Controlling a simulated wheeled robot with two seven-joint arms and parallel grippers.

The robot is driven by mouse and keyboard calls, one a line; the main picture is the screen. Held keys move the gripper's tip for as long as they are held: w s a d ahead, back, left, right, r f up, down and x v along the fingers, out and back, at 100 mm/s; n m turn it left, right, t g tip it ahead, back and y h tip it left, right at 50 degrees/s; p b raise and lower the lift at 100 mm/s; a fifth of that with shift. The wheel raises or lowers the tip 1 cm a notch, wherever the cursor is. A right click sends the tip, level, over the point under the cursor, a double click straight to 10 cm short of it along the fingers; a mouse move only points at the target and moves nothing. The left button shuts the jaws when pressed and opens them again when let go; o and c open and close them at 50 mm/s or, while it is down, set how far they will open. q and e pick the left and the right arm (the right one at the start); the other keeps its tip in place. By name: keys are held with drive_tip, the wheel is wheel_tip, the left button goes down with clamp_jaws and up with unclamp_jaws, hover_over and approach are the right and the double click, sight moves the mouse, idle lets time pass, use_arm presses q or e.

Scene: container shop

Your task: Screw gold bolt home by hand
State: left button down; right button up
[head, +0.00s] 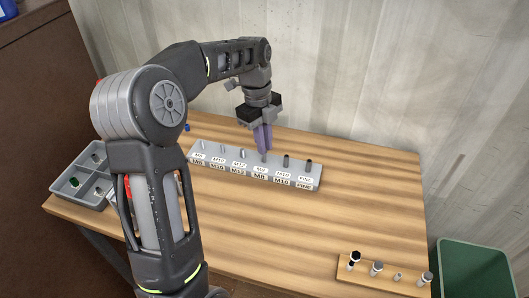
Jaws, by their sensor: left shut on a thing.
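My left gripper (263,140) is above the grey labelled thread block (225,173), its purple fingers pointing down at the block's fourth position, marked M8. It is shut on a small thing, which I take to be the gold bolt. The fingers hide most of it and no gold colour shows. Just below the fingertips is the block's M8 post, and I cannot tell how deep the bolt sits. Light studs stand at the block's left half and dark posts (286,161) at its right end. My right gripper is not in view.
A grey divided tray (65,188) with small parts stands at the table's left edge, partly behind my left arm. A wooden strip (375,284) with several bolts lies at the front right. A green bin (470,265) stands beside the table. The middle right of the table (350,210) is clear.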

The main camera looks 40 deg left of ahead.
use_arm(q)
drive_tip(key=shift+m, duration=0.3)
drive_tip(key=c, duration=1.4)
unclamp_jaws()
wheel_tip(320, 180, up, 6)
drive_tip(key=p, duration=0.5)
